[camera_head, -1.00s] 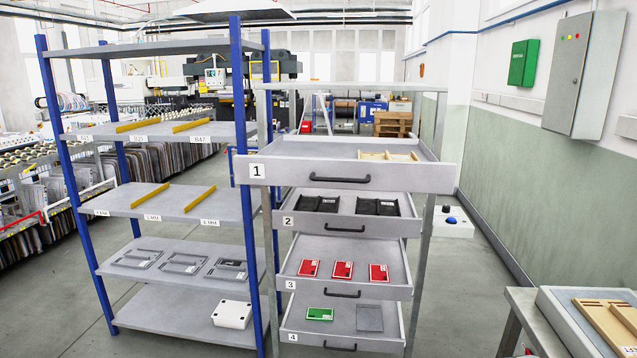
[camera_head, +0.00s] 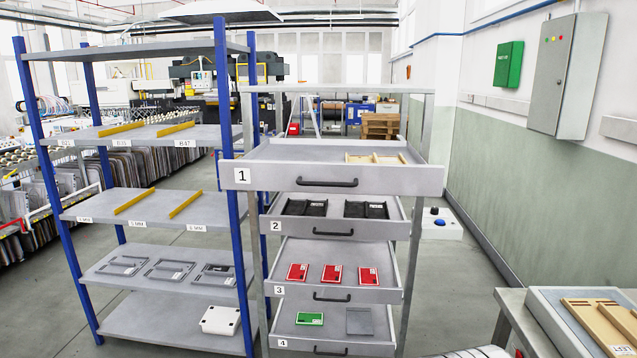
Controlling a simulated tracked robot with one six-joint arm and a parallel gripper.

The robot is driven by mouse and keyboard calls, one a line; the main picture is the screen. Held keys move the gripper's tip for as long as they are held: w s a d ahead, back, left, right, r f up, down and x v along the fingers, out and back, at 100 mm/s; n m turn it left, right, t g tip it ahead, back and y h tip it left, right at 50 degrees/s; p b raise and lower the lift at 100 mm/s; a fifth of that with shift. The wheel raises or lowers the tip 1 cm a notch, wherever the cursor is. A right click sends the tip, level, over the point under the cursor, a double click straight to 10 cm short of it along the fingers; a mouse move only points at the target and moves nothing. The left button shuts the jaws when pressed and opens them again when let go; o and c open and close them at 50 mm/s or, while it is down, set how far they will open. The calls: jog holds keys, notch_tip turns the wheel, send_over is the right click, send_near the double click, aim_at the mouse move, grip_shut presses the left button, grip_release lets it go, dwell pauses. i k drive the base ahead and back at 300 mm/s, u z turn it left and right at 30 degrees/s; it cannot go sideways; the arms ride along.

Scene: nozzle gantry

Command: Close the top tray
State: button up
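The top tray (camera_head: 400,178), labelled 1, is pulled out toward me from the grey drawer frame (camera_head: 416,250). It has a dark bar handle (camera_head: 327,183) on its front. A light wooden piece (camera_head: 376,159) lies in its right half. Trays 2 (camera_head: 277,228), 3 (camera_head: 391,296) and 4 (camera_head: 292,344) below are also out, less far than the top one. My gripper cannot be made out; a white and dark rounded part, perhaps of my arm, shows at the bottom edge, right of centre.
A blue-post shelf rack (camera_head: 244,265) stands directly left of the drawers. A grey table (camera_head: 505,298) with a white tray (camera_head: 548,316) of wooden pieces is at lower right. Bare floor (camera_head: 455,280) lies between the table and drawers. A white box with a blue button (camera_head: 437,222) is behind right.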

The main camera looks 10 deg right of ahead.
aim_at(309, 165)
jog(key=i, duration=0.9)
jog(key=z, duration=0.05)
